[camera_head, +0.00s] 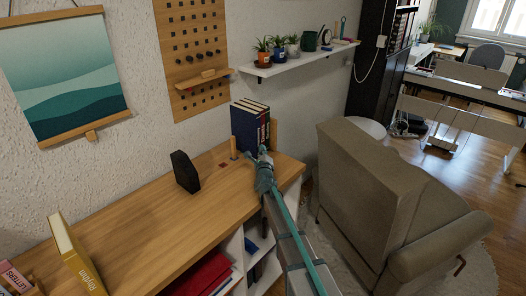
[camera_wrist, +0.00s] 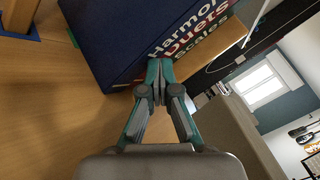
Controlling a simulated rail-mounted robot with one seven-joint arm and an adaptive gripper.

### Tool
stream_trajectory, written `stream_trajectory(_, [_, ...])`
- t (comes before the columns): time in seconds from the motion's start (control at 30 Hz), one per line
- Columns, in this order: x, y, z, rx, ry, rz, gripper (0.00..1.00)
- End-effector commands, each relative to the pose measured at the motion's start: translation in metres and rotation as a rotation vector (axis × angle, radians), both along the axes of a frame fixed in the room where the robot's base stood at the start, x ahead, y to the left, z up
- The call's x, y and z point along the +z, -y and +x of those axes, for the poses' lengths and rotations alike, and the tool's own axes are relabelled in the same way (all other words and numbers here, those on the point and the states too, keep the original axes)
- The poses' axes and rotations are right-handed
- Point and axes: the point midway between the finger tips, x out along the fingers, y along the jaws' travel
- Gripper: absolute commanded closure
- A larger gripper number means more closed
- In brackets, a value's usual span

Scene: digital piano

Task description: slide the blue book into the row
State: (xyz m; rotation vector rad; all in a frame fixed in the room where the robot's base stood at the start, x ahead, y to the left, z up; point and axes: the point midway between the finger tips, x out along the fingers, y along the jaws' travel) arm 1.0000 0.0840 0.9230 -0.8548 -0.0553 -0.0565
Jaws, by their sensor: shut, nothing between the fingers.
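A row of upright dark blue books (camera_head: 249,127) stands at the far end of the wooden top. In the wrist view a large dark blue cover (camera_wrist: 115,35) faces me, and the spines read Harmony, Duets and Scales. I cannot tell from the head view which one is the blue book. A wooden end piece (camera_head: 274,134) stands at the row's right side; it also shows in the wrist view (camera_wrist: 216,66). My gripper (camera_wrist: 160,68) is shut and empty, with its fingertips at the lower spines. I cannot tell whether they touch.
A short wooden post (camera_head: 233,147) stands left of the row. A black wedge-shaped block (camera_head: 185,171) stands mid-top, and a yellow book (camera_head: 75,254) leans at the near left. A wall shelf with plants (camera_head: 295,59) is above right; an armchair (camera_head: 375,190) stands right.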

Motion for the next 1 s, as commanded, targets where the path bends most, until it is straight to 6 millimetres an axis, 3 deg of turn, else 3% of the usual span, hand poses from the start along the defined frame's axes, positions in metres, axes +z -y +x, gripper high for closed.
stream_trajectory(1.0, [0.000, 0.012, -0.013, 0.000, 0.000, 0.000, 1.00])
